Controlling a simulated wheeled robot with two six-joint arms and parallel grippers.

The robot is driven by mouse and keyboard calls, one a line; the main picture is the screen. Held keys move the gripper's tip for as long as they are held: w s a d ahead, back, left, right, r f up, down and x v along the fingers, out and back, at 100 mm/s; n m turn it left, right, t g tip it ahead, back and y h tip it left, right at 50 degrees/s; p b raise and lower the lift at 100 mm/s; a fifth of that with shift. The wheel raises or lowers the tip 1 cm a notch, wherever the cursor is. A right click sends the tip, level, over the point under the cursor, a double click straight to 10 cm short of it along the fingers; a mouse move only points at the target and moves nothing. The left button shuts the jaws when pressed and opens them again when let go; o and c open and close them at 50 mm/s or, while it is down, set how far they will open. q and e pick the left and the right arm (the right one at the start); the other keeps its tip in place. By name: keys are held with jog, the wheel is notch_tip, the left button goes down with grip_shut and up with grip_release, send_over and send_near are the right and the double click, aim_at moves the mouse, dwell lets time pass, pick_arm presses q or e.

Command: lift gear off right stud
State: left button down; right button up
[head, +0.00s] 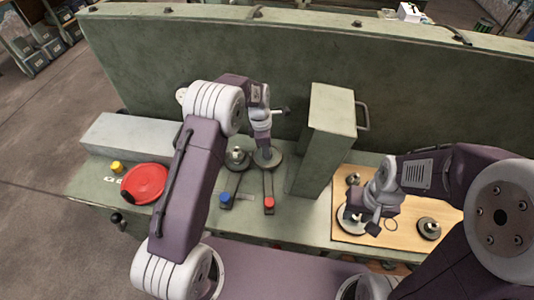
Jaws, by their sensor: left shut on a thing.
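My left gripper (266,153) points down at the grey disc-shaped gear (276,160) on the right of two side by side. It is shut on this gear, and its fingers hide the gear's middle and the stud. I cannot tell whether the gear is raised. Another grey disc with a pale knob (237,158) sits just to its left. My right gripper (357,214) is low over a wooden board (390,245), above a pale-rimmed disc (346,226). Its fingers are mostly hidden, so I cannot tell whether it is open.
A tall green block (322,140) stands between my grippers, with a green wall (300,60) behind. A blue-tipped lever (225,198) and a red-tipped lever (269,202) lie in front of the discs. Left are a red disc (145,182) and a yellow knob (117,167). Another disc (428,228) is on the board.

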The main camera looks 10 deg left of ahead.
pick_arm(q)
notch_tip(320, 180, up, 8)
jog(key=shift+r, duration=0.15)
dwell(0.5)
